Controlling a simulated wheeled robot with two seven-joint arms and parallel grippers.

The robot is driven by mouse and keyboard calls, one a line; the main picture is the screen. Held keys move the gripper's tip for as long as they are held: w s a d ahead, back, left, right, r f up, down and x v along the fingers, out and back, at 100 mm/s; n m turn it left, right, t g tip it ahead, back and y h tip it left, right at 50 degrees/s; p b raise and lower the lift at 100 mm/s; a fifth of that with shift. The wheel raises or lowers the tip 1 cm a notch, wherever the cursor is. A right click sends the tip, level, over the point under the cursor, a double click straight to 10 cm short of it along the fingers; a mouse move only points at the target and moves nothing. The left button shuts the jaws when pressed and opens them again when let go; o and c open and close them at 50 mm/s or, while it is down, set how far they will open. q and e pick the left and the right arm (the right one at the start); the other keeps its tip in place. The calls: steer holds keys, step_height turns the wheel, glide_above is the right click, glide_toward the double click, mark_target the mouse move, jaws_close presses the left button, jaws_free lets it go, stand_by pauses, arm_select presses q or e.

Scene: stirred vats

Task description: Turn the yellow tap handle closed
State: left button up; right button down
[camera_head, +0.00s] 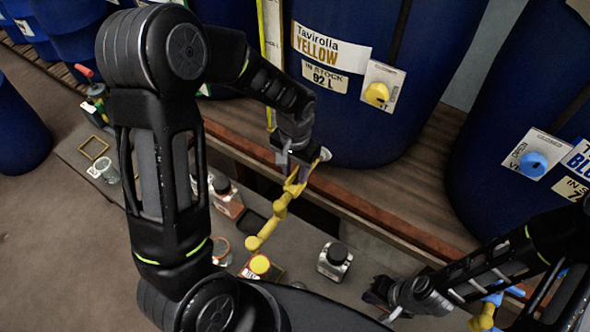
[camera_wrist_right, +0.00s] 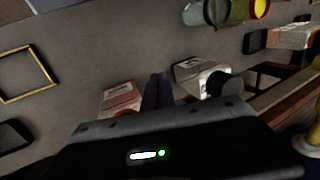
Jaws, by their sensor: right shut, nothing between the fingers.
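The yellow tap (camera_head: 268,226) sticks out below the blue vat labelled "Tavirolla YELLOW", its spout pointing down and left. Its yellow handle (camera_head: 293,187) is at the upper end. My left gripper (camera_head: 294,168) is at the handle, seeming to touch it; its fingers are partly hidden, so I cannot tell whether it is open or shut. My right gripper (camera_head: 378,298) is low at the right, apart from the yellow tap, shut and empty. Its dark fingers (camera_wrist_right: 157,92) also show together in the right wrist view.
Bottles, including a black-capped one (camera_head: 335,261), and a yellow-topped container (camera_head: 259,265) stand on the grey bench below.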

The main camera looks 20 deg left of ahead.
arm_select(q)
steer(key=shift+f, duration=0.3)
jaws_close()
stand_by(0.5)
